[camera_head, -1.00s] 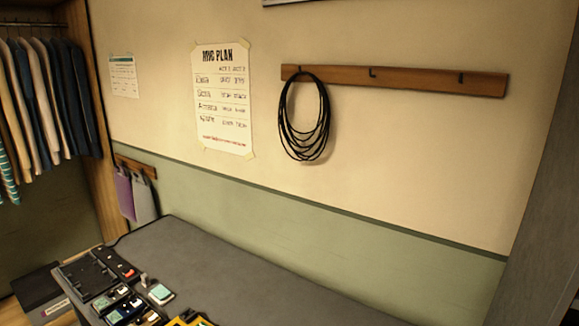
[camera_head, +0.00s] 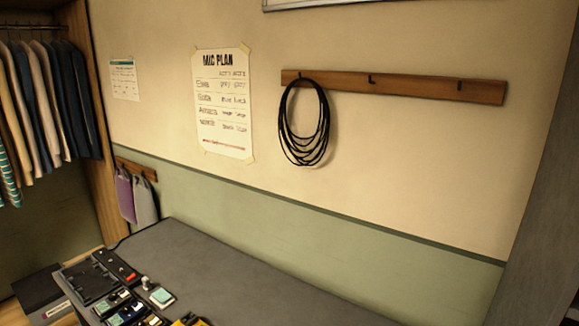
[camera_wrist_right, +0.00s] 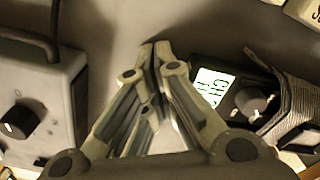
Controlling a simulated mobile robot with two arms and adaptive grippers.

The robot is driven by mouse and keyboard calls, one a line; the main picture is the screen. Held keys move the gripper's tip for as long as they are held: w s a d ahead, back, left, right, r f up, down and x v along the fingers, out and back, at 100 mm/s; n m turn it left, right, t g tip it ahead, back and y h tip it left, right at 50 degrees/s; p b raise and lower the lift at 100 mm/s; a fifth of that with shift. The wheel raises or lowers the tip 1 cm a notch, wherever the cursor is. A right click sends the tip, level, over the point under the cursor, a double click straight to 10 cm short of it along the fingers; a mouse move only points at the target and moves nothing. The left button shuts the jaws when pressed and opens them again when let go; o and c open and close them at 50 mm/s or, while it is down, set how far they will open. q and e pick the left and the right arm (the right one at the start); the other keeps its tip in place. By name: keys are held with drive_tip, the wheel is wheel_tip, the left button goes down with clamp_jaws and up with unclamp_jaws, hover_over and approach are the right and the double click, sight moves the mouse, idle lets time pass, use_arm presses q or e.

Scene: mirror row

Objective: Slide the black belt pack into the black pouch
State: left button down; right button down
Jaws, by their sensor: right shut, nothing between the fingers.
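In the right wrist view my right gripper (camera_wrist_right: 155,50) is shut and empty, with its fingertips together. A black belt pack (camera_wrist_right: 232,103) with a lit pale screen and a grey knob lies just right of the fingers, apart from the tips. A dark ribbed piece with a pale edge (camera_wrist_right: 290,85) lies against the pack's right side; it may be the black pouch, but I cannot tell how far the pack is inside it. In the head view several small dark packs (camera_head: 125,308) lie at the table's front left; which is the task's pack is unclear. My left gripper is out of view.
A grey box with a black knob (camera_wrist_right: 45,100) stands left of the fingers. The grey table (camera_head: 230,275) is bare toward the back and right. A black tray-like rack (camera_head: 90,281) sits at its left edge. Cable coils (camera_head: 303,150) hang on the wall.

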drive_tip(key=shift+s+d, duration=0.1)
drive_tip(key=shift+s+d+p, duration=0.65)
drive_tip(key=shift+d+p, duration=0.1)
drive_tip(key=shift+d, duration=0.2)
drive_tip(key=shift+d, duration=0.1)
drive_tip(key=shift+s+d+p, duration=0.7)
drive_tip(key=shift+d, duration=0.25)
drive_tip(key=shift+d, duration=0.1)
